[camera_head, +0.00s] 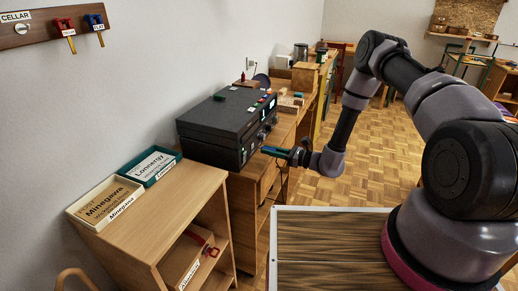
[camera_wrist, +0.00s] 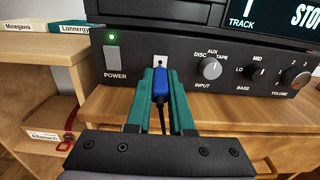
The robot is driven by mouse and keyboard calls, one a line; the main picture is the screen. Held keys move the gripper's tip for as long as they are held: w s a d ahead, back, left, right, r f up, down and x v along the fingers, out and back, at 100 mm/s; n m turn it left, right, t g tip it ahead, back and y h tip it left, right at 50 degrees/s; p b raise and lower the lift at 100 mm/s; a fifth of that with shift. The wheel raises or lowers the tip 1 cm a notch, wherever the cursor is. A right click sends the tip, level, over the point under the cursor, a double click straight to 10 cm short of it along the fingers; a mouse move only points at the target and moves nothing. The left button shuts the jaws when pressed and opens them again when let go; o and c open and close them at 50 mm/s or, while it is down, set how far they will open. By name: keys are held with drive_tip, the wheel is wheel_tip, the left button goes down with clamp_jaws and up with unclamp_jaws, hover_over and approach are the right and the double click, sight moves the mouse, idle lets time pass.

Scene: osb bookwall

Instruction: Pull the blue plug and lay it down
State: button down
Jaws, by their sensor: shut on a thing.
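The blue plug (camera_wrist: 160,88) is between the two green fingers of my gripper (camera_wrist: 160,78) in the wrist view. A dark cable hangs from its near end. Its far end points at a small white socket plate (camera_wrist: 160,61) on the front of the black audio unit (camera_wrist: 132,60). I cannot tell whether the tip is still in the socket. In the head view my gripper (camera_head: 275,151) is at the front of the black unit (camera_head: 225,125), and the plug is too small to make out clearly.
The unit stands on a wooden cabinet (camera_wrist: 240,113), with bare wood in front of it. A lower shelf (camera_head: 190,192) at left carries a cream tray (camera_head: 78,212) and a green tray (camera_head: 150,182).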

drive_tip(key=shift+v, duration=1.15)
